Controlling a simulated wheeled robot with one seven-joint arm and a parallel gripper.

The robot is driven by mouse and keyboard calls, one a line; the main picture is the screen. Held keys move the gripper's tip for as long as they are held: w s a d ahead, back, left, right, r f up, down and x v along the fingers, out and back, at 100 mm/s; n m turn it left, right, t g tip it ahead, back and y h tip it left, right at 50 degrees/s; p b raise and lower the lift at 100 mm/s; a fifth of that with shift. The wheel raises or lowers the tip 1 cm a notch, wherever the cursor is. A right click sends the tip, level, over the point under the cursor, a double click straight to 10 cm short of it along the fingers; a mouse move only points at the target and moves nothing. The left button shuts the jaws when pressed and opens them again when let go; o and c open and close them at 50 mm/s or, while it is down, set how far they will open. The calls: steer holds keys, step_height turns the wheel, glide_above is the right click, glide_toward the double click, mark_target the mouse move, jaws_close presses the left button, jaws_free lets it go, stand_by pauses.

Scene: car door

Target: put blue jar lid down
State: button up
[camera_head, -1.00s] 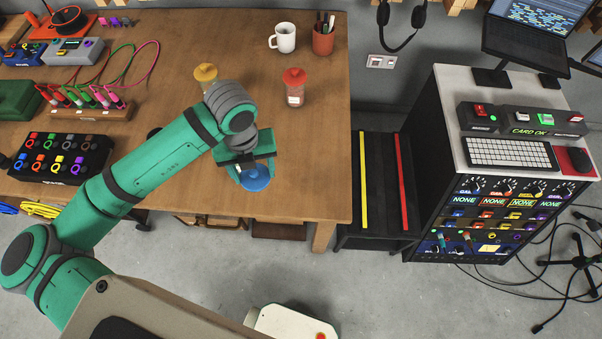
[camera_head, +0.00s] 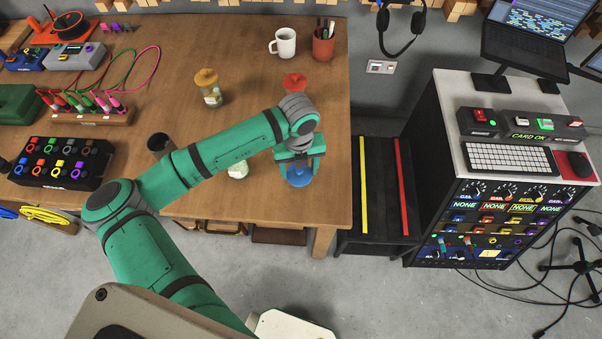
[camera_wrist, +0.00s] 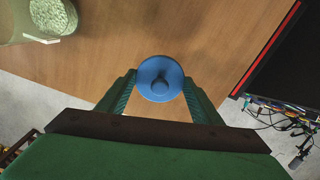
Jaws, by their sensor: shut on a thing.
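The blue jar lid (camera_head: 299,175) is round with a knob on top. My gripper (camera_head: 298,162) is shut on it near the front right corner of the wooden table. In the wrist view the lid (camera_wrist: 160,79) sits between the two fingertips of my gripper (camera_wrist: 160,90), with wood behind it. I cannot tell how high it is above the table. An open glass jar (camera_head: 238,168) with pale contents stands to the left of my gripper; it also shows in the wrist view (camera_wrist: 38,20).
A dark cup (camera_head: 160,145) is left. A white mug (camera_head: 284,43) and a pen cup (camera_head: 323,45) stand at the back. The table (camera_head: 250,65) is clear between them.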

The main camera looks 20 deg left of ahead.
mark_target(301, 175)
steer(key=shift+w+d+f, duration=0.15)
steer(key=shift+f, duration=0.8)
steer(key=shift+w+d+f, duration=0.1)
steer(key=shift+f, duration=0.85)
steer(key=shift+f, duration=0.1)
steer(key=o, duration=1)
